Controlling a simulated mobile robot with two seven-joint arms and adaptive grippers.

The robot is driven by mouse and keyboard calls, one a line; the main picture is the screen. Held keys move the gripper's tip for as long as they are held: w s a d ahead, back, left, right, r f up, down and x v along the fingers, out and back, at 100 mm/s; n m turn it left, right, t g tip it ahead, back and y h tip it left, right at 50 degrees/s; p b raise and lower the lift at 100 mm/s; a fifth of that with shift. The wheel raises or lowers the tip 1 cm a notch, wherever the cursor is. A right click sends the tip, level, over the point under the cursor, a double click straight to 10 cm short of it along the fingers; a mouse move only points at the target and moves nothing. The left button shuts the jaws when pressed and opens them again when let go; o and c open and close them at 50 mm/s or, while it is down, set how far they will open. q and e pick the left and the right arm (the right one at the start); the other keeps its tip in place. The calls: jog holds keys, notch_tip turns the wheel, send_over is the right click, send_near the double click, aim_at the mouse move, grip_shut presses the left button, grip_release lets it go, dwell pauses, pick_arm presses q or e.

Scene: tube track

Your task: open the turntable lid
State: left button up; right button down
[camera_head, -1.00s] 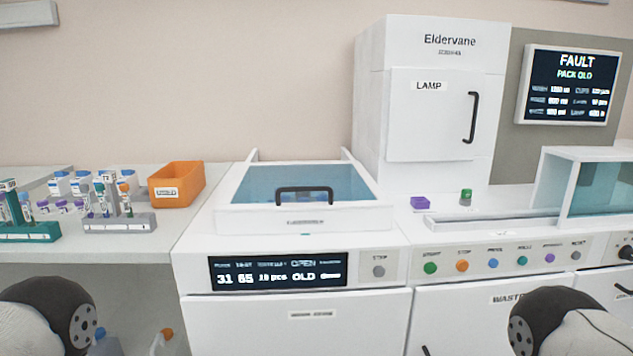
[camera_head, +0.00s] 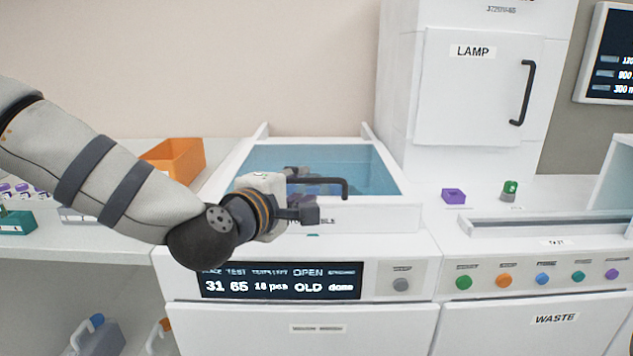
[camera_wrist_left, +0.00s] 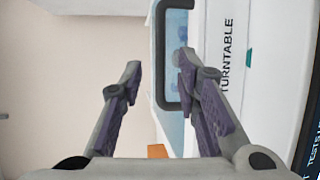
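The turntable lid (camera_head: 365,165) is a bluish see-through panel in a white frame, lying flat on the white machine. Its dark bar handle (camera_head: 345,188) sits at the front, partly hidden by my left gripper (camera_head: 312,215). In the left wrist view, my left gripper (camera_wrist_left: 159,68) has its two fingers spread apart. The handle (camera_wrist_left: 160,60) appears between the fingertips there, beside the printed word TURNTABLE. I cannot tell how far the fingertips are from the bar in depth; no grip on it shows. My right gripper is not in view.
A tall white lamp cabinet (camera_head: 470,100) stands right of the lid. The display (camera_head: 280,284) below the lid includes the word OPEN. An orange bin (camera_head: 178,158) is behind my left arm. A purple block (camera_head: 453,196) and a green-capped item (camera_head: 509,190) sit at right.

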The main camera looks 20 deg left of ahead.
aim_at(310, 181)
pick_arm(q)
jog(key=x, duration=0.5)
jog(key=shift+s+f, duration=0.1)
jog(key=shift+f, duration=0.05)
jog(key=shift+w, duration=0.25)
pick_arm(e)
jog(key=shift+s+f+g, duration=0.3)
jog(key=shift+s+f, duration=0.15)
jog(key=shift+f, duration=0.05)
pick_arm(q)
jog(key=shift+c, duration=0.2)
grip_shut()
